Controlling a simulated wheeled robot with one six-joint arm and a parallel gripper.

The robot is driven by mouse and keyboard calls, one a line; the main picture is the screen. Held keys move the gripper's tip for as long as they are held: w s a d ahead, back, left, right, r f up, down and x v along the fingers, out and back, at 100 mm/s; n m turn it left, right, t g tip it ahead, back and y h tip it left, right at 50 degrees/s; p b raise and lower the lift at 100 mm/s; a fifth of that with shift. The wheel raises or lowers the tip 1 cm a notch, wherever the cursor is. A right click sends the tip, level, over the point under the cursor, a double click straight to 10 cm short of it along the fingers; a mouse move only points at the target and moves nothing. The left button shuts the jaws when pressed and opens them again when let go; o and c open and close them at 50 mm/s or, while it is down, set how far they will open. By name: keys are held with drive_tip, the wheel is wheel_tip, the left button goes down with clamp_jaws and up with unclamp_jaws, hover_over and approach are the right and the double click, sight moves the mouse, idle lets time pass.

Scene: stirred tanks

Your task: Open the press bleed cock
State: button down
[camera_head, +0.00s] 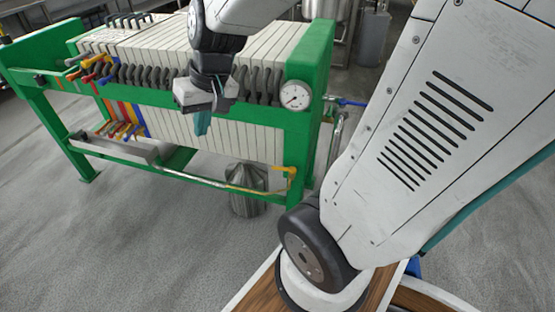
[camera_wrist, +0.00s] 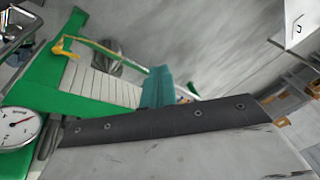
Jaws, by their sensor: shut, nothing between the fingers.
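The green-framed filter press (camera_head: 300,130) with pale plates fills the upper left of the head view. A yellow-handled cock (camera_head: 288,170) sits at its lower right end, on a thin pipe; it also shows at the upper left of the wrist view (camera_wrist: 64,47). A blue handle (camera_head: 352,102) sticks out right of the gauge. No label shows which of these is the bleed cock. My gripper (camera_head: 202,124), with teal fingers, hangs in front of the plates, above and left of the yellow cock and apart from it. Its fingers are shut and empty (camera_wrist: 156,88).
A round pressure gauge (camera_head: 295,96) is on the green end frame. A grey ribbed bucket (camera_head: 249,192) stands on the floor below the press. Several coloured handles (camera_head: 92,70) are at the left end. The floor (camera_head: 130,240) in front is clear.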

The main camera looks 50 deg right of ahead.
drive_tip(key=w+d+f+m+t, duration=0.1)
drive_tip(key=w+d+f+m, duration=0.1)
drive_tip(key=w+d+f, duration=0.4)
drive_tip(key=m+g+h, duration=0.2)
drive_tip(key=m+h, duration=0.3)
drive_tip(key=m, duration=0.2)
hover_over(281, 169)
drive_tip(key=a, duration=0.2)
wheel_tip(281, 169, down, 23)
drive_tip(key=x, duration=1)
drive_tip(key=shift+w+d, duration=0.25)
drive_tip(key=shift+a, duration=0.1)
